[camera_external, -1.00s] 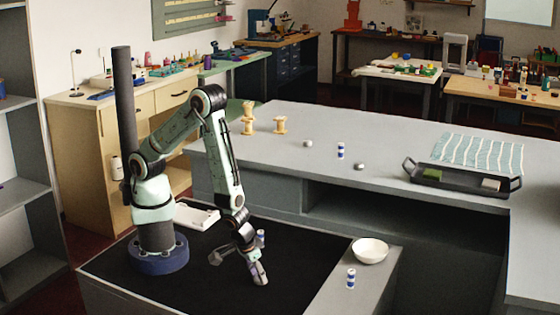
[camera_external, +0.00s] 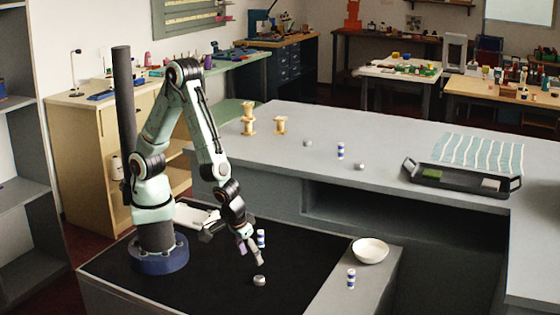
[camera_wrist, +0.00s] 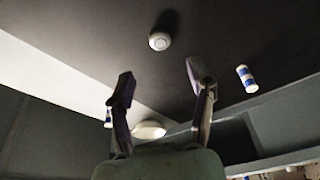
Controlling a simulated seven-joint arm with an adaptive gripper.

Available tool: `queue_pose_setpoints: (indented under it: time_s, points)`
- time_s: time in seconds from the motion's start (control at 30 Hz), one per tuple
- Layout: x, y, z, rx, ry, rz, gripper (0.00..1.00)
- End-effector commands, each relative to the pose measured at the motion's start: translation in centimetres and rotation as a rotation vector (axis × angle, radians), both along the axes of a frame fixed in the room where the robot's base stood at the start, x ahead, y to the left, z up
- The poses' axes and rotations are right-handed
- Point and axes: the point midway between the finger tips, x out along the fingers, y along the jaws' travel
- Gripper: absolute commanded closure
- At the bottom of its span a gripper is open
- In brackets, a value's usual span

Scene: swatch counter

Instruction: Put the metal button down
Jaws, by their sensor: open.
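A small round silver-grey metal button (camera_external: 259,281) lies on the black mat in front of my arm. In the wrist view the button (camera_wrist: 160,41) lies flat on the dark surface, beyond the fingertips, with nothing touching it. My gripper (camera_external: 232,250) is above the mat, with its fingers spread apart. In the wrist view the gripper (camera_wrist: 159,72) is open, with nothing between its fingers. Two similar round buttons, one farther left (camera_external: 308,143) and one nearer (camera_external: 360,166), lie on the grey counter.
A blue-and-white spool (camera_external: 261,238) stands on the mat just behind my gripper. A white bowl (camera_external: 370,250) and another blue-and-white spool (camera_external: 351,278) are on the grey ledge at right. A black tray (camera_external: 415,174) sits on the counter. The front of the mat is mostly clear.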

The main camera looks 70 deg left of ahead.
Motion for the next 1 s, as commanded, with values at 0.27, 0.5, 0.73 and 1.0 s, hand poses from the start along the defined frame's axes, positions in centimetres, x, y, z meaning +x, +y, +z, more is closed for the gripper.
queue_pose_setpoints:
  time_s: [0.27, 0.5, 0.73, 1.0]
  points:
    - [-1.1, -0.4, 3.8, -0.001, -0.001, 0.000, 0.45]
    - [-0.6, 0.7, 5.0, 0.008, 0.010, 0.004, 0.45]
    - [0.2, 12.4, 11.9, 0.052, 0.154, -0.046, 0.45]
    - [-6.7, 21.2, 16.4, -0.001, 0.292, -0.221, 0.45]
